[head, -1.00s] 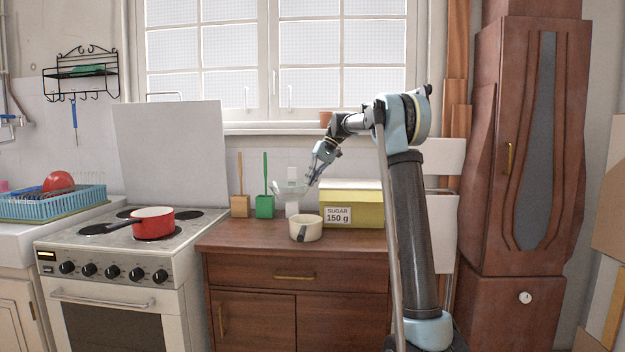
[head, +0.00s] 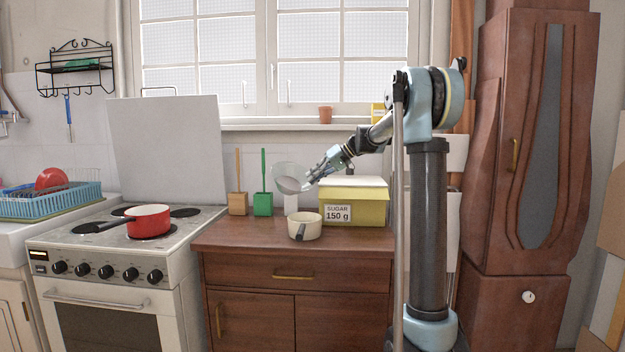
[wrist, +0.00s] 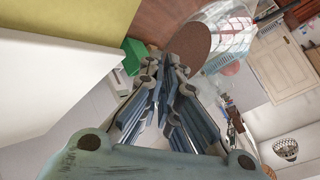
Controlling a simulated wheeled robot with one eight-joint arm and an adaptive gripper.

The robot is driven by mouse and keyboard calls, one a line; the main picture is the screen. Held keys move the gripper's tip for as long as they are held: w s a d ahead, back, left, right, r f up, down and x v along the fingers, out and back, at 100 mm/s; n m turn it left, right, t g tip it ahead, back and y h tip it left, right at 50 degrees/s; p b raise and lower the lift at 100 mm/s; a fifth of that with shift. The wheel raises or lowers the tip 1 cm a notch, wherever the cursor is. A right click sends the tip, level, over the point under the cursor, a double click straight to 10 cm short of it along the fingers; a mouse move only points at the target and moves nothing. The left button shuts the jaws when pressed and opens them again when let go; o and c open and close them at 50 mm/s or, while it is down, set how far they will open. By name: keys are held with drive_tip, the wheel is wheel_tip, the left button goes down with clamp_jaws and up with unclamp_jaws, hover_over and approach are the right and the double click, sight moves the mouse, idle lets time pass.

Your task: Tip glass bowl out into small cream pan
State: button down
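The clear glass bowl (head: 284,173) is in the air above the dresser top, at the upper left of the small cream pan (head: 303,229). It is tilted, and a grey-brown patch of contents shows in it. My gripper (head: 309,182) is shut on the bowl's right rim. The wrist view shows the see-through bowl (wrist: 232,40) beyond my fingertips (wrist: 172,62), with a brown round patch beside it. The cream pan stands upright on the dresser (head: 350,242), its dark handle toward the front. I see nothing falling. The pan's inside is hard to make out.
A yellow sugar box (head: 358,204) marked 150 g stands right of the pan. A green holder (head: 263,204) and a wooden holder (head: 238,203) with upright handles stand to the left. A red pan (head: 149,221) sits on the stove.

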drive_tip(key=s+d+f+n+t+y, duration=0.1)
drive_tip(key=s+d+n+t+y, duration=0.3)
drive_tip(key=y, duration=0.6)
drive_tip(key=shift+s+d+f+n+y, duration=0.15)
drive_tip(key=shift+s+n+y, duration=0.2)
drive_tip(key=shift+n, duration=0.55)
drive_tip(key=shift+w, duration=0.1)
idle(1.5)
drive_tip(key=shift+w+a+r+m+g+h, duration=0.2)
drive_tip(key=shift+w+a+m+g+h, duration=0.5)
drive_tip(key=shift+h, duration=0.8)
drive_tip(key=shift+w+a+r+m+g+h, duration=0.25)
drive_tip(key=shift+w+a+m+h, duration=0.3)
drive_tip(key=shift+m+h, duration=0.65)
drive_tip(key=shift+w+a+r+m+g+h, duration=0.2)
drive_tip(key=shift+w+a+m+g+h, duration=0.35)
drive_tip(key=shift+h, duration=1.2)
